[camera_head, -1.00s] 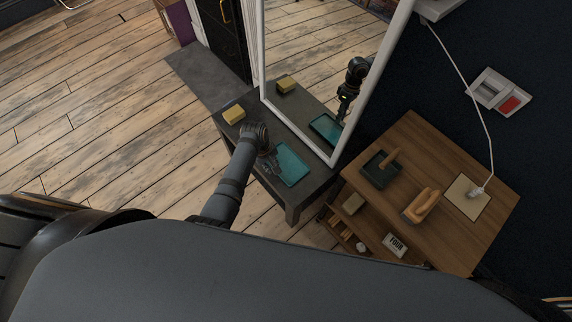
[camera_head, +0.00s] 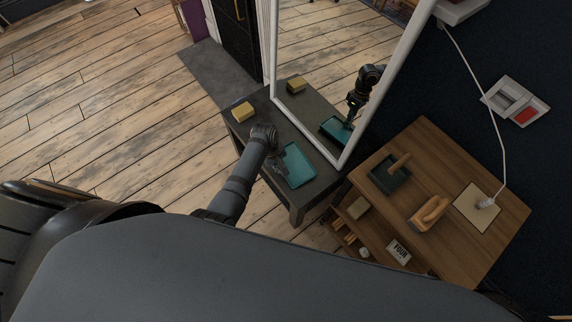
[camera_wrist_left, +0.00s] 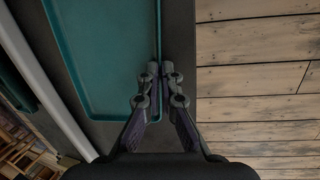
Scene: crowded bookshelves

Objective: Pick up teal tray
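The teal tray (camera_head: 299,166) is a shallow rectangle with a raised rim, at the dark table beneath the mirror. My left gripper (camera_head: 281,168) is at the tray's left side in the head view. In the left wrist view the fingers (camera_wrist_left: 160,72) are close together, one on each side of the rim of the tray (camera_wrist_left: 100,60), pinching it. The tray looks slightly raised off the table, though the gap is hard to see. My right gripper is not in view.
A yellow block (camera_head: 243,112) sits at the far end of the dark table (camera_head: 318,187). A framed mirror (camera_head: 345,158) stands along its back edge and reflects arm and tray. A wooden cabinet (camera_head: 450,240) with a dark tray (camera_head: 385,178) and a tan object (camera_head: 430,212) stands to the right.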

